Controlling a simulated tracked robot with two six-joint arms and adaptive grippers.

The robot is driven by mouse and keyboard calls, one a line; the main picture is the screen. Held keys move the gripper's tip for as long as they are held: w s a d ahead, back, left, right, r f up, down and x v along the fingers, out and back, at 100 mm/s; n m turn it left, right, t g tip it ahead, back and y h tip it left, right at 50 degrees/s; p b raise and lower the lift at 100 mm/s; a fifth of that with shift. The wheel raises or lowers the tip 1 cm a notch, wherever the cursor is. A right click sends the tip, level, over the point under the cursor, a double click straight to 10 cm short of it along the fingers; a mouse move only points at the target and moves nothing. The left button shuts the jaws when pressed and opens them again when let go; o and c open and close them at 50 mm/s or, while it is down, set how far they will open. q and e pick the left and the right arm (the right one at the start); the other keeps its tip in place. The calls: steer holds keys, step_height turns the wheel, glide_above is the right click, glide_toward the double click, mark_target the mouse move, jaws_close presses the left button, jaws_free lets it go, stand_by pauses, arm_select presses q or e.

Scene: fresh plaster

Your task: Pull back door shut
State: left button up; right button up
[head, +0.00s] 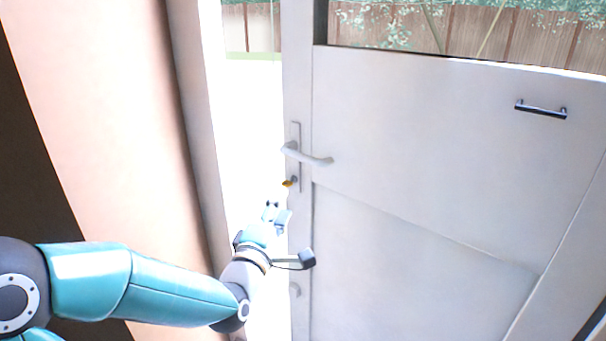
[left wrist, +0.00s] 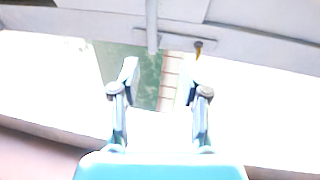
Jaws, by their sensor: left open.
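The white back door (head: 420,130) stands open, with a bright gap between its free edge and the frame. A pale lever handle (head: 308,155) on a long plate is on the door near that edge, with a brass-coloured key (head: 288,183) just below it. My left gripper (head: 271,206) is in the gap, below the lever and key and apart from them. In the left wrist view my left gripper (left wrist: 158,76) has its two fingers spread with nothing between them. The lever (left wrist: 152,25) and key (left wrist: 198,48) are beyond the fingertips. My right gripper is not in view.
The white door frame (head: 192,110) and a pinkish wall (head: 110,120) stand close to my left arm. A dark bar handle (head: 541,109) is at the door's upper right. Through the door's upper opening, a wooden fence (head: 465,29) with leaves shows outside.

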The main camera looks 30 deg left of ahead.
mark_target(303, 161)
arm_select(q)
steer(key=p+x, duration=0.1)
steer(key=x, duration=0.4)
steer(key=r+p+x, duration=0.1)
steer(key=x, duration=0.5)
steer(key=p+x, duration=0.2)
steer(key=x, duration=0.3)
steer(key=shift+w+a+r, duration=0.2)
steer(key=shift+a+r, duration=0.05)
steer(key=shift+a, duration=0.1)
jaws_close()
steer(key=shift+d, duration=0.1)
